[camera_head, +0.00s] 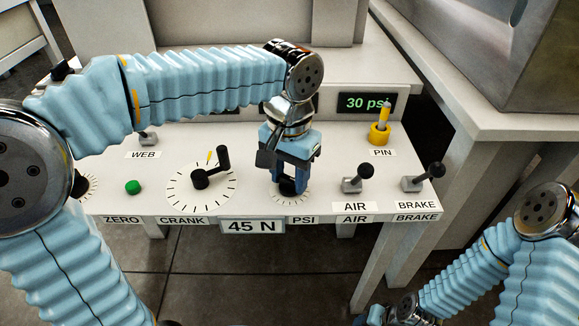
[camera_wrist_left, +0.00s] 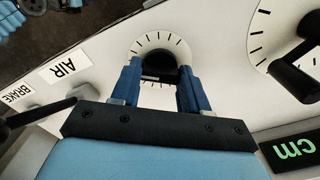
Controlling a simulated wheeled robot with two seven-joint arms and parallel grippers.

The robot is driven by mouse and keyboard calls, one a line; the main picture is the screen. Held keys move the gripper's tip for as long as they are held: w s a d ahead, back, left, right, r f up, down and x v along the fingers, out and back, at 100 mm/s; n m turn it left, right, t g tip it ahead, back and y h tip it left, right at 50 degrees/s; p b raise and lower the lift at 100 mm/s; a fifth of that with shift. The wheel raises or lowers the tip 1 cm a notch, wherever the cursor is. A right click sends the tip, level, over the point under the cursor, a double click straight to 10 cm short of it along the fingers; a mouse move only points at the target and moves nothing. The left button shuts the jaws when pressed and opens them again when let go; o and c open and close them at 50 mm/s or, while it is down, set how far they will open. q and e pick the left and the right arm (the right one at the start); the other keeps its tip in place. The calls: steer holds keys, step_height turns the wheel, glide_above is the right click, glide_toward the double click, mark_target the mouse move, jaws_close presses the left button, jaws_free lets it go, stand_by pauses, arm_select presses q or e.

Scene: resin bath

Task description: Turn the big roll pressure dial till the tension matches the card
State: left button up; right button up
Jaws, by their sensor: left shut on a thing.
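The black dial knob (camera_head: 288,187) stands on a white tick-marked plate above the PSI label (camera_head: 302,219). My left gripper (camera_head: 289,180) points down over it and is shut on it, hiding most of the knob. In the left wrist view the knob (camera_wrist_left: 158,66) sits between the two blue fingers (camera_wrist_left: 160,88), with scale ticks around it. A card (camera_head: 252,226) reading 45 N is on the panel's front edge. A display (camera_head: 366,103) shows 30 psi in green; other displays behind my left arm are mostly hidden. My right gripper (camera_head: 393,314) is low at the bottom edge, its jaws unclear.
Left of the dial are a black crank (camera_head: 209,170) and a green button (camera_head: 133,187). Right of it are the AIR lever (camera_head: 358,179), the BRAKE lever (camera_head: 423,177) and a yellow pin in its holder (camera_head: 380,133). Another dial at far left is partly hidden by my arm.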

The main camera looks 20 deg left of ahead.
mark_target(290, 177)
arm_select(q)
steer(key=m+p, duration=0.2)
steer(key=m, duration=0.4)
steer(key=shift+r+p, duration=0.15)
steer(key=shift+p, duration=0.2)
steer(key=shift+m+p, duration=0.8)
steer(key=shift+m, duration=1.6)
steer(key=o, duration=1.1)
steer(key=shift+c, duration=0.2)
step_height(290, 177, up, 14)
steer(key=p, duration=0.2)
steer(key=shift+f, duration=0.2)
